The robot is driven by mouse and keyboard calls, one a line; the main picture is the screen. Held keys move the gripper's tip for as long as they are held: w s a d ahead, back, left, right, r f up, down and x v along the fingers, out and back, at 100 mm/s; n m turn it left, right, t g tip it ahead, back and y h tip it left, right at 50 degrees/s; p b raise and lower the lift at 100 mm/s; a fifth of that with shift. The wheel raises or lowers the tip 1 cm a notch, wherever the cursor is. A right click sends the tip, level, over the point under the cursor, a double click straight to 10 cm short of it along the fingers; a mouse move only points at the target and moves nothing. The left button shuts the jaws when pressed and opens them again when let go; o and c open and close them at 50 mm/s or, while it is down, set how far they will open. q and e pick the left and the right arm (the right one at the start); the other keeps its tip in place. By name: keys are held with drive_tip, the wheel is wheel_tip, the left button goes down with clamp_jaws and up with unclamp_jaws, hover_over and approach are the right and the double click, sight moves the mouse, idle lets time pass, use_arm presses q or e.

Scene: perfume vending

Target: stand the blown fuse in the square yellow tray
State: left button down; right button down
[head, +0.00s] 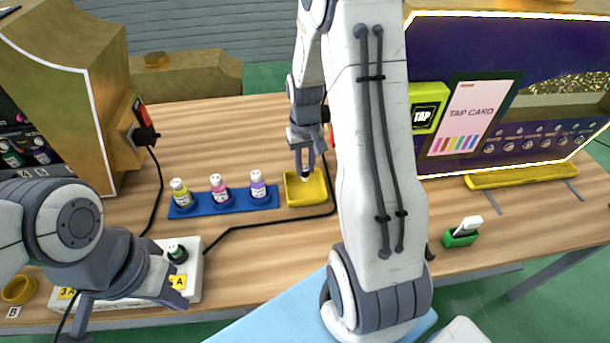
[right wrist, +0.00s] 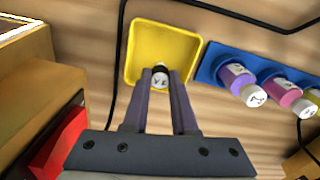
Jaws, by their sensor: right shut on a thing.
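The square yellow tray (head: 292,199) lies on the wooden table right of the blue rack; the right wrist view shows its floor and rim (right wrist: 150,35). My right gripper (head: 303,172) points down over the tray, shut on the fuse (right wrist: 158,80). Its pale round end with dark marks shows between the fingertips; only a small white part (head: 304,178) shows in the head view. I cannot tell whether the fuse touches the tray floor. My left gripper (head: 126,303) is open, its fingers apart over the white fuse box (head: 190,262) at the front left.
A blue rack (head: 222,205) with three coloured bottles stands left of the tray. A black cable (head: 265,225) runs in front of the tray. A green holder (head: 461,239) with a white card stands at the right, before the purple vending panel with its card sign (head: 470,112).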

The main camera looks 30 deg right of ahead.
sight(305, 180)
drive_tip(key=shift+f, duration=2.05)
drive_tip(key=shift+f, duration=0.1)
drive_tip(key=shift+f, duration=0.15)
drive_tip(key=c, duration=0.7)
unclamp_jaws()
